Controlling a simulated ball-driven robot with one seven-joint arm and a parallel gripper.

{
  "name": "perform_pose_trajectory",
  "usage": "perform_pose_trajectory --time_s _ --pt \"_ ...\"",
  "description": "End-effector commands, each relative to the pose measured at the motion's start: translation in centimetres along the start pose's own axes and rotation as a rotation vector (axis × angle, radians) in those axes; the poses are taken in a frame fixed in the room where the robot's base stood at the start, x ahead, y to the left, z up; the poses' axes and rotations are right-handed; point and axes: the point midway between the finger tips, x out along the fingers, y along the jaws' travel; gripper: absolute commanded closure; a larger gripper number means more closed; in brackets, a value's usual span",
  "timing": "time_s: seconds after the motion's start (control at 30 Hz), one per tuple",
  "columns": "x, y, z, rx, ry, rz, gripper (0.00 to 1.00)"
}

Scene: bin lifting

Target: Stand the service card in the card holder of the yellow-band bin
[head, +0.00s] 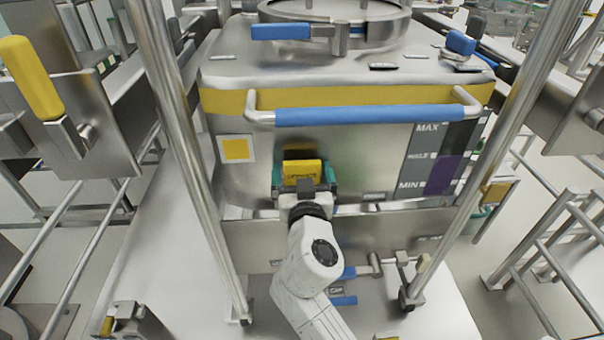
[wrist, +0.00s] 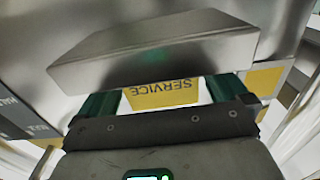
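The yellow service card (head: 303,170) stands upright at the front of the yellow-band bin (head: 225,100). In the wrist view the card (wrist: 162,92) shows its SERVICE lettering upside down. A metal box-like piece (wrist: 155,55), seemingly the card holder, hides part of the card; how deep the card sits in it cannot be told. My gripper (head: 304,178) is at the card, with one teal finger on each side. In the wrist view my gripper (wrist: 165,98) looks open, with narrow bright gaps between fingers and card.
A blue handle bar (head: 380,114) runs across the bin above my gripper. Metal posts (head: 185,130) rise left and right of the bin. Blue-handled clamps (head: 350,271) sit low in front. A MAX/MIN level scale (head: 425,157) is on the bin's right.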

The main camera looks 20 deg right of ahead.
Motion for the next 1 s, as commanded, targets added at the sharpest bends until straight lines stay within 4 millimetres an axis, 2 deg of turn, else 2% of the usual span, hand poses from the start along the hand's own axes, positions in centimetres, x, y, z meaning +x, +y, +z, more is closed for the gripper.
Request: perform_pose_trajectory --time_s 0.3,0.37,0.7,0.9,1.0 --pt "0.0 0.0 -0.8 -0.001 -0.001 0.0 0.0" --pt "-1.1 -0.1 -0.1 0.0 -0.001 -0.003 0.0" --pt "-8.3 -0.1 -0.1 0.0 0.0 -0.003 0.0" --pt "-11.1 -0.1 -0.2 0.0 -0.001 -0.002 0.0" --pt "-11.7 -0.1 -0.3 -0.001 0.0 -0.001 0.0"
